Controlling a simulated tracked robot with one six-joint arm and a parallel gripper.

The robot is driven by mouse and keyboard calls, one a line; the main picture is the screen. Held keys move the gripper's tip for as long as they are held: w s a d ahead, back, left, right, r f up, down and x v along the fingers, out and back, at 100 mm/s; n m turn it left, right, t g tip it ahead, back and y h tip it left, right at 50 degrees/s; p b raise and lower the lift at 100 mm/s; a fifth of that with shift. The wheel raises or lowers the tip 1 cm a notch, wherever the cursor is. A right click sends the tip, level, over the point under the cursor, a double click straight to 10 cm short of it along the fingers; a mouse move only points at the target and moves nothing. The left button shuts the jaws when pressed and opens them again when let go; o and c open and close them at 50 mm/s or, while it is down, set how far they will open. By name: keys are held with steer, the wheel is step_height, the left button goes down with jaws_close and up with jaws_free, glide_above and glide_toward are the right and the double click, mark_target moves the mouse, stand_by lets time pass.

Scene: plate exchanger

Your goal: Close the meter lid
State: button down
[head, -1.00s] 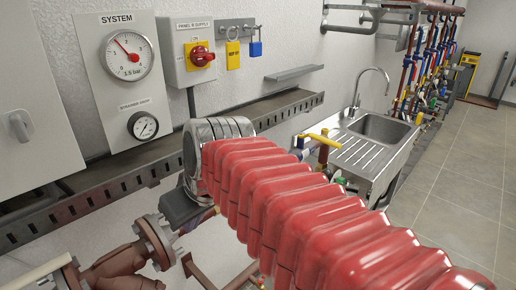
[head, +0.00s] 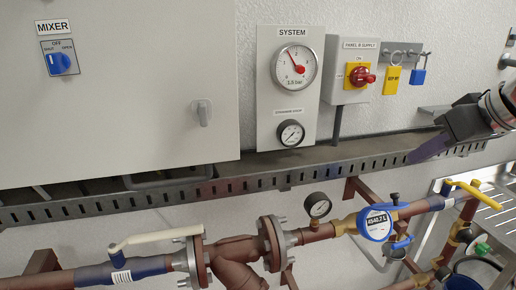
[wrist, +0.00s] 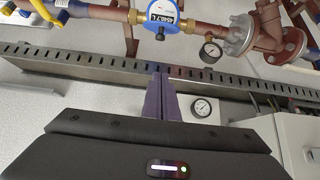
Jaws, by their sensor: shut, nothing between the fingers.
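The meter (head: 378,223) is a round blue-rimmed dial on the pipe in the head view, its face and digits showing uncovered. It also shows at the top of the wrist view (wrist: 162,13). A small blue part (head: 401,242) sits at its lower right; I cannot tell whether this is the lid. My gripper (head: 415,157) is at the right of the head view, above and to the right of the meter and apart from it. In the wrist view its purple fingers (wrist: 161,78) are together and empty, pointing toward the slotted rail, with the meter beyond.
A slotted metal rail (head: 280,180) runs along the wall above the pipes. A small pressure gauge (head: 318,205) and a yellow-handled valve (head: 462,190) flank the meter. A white-handled valve (head: 150,238) is further left. The sink drainer (head: 498,211) is at right.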

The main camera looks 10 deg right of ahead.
steer(key=shift+s+d+r, duration=0.4)
steer(key=shift+s+r, duration=0.1)
steer(key=shift+r, duration=0.1)
steer(key=shift+f, duration=0.1)
glide_above(397, 198)
steer(key=w, duration=0.2)
step_height(397, 198, down, 8)
steer(key=shift+s+d+f, duration=0.15)
steer(key=shift+s+f, duration=0.55)
steer(key=shift+f, duration=0.25)
steer(key=shift+s+f, duration=0.25)
steer(key=shift+f, duration=0.1)
steer(key=shift+f+t, duration=0.15)
steer(key=shift+t, duration=0.15)
